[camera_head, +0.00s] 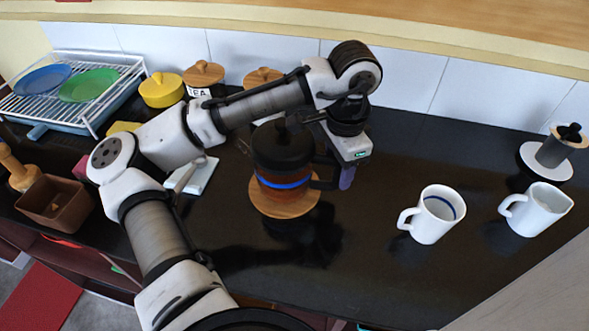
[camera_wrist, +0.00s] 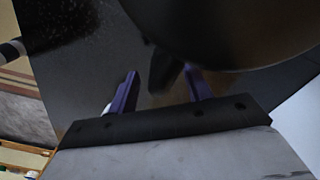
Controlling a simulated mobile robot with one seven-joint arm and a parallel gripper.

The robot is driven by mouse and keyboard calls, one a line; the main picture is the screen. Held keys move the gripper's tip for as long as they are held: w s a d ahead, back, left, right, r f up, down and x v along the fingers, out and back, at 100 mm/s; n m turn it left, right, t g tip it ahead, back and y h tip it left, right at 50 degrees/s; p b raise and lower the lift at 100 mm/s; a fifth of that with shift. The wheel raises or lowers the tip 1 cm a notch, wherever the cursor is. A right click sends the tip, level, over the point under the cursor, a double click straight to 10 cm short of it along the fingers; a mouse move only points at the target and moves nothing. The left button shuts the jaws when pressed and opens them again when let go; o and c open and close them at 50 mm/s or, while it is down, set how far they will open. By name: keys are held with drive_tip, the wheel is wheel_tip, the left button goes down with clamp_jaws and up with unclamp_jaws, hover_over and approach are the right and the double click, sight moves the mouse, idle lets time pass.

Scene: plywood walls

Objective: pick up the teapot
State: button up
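The teapot (camera_head: 283,160) is dark with a blue and an orange band. My gripper (camera_head: 346,178) points down just right of the handle, with purple fingers. In the wrist view the fingers of my gripper (camera_wrist: 160,84) are apart. A dark bar, seemingly the handle, shows between or just beyond them; I cannot tell which. The round dark teapot body (camera_wrist: 235,30) fills the upper right there.
A white mug (camera_head: 432,218) and a white jug (camera_head: 537,211) stand to the right. A paper-roll stand (camera_head: 556,150) is at the far right.

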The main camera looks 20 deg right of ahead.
clamp_jaws()
drive_tip(key=shift+r, duration=0.15)
idle(0.5)
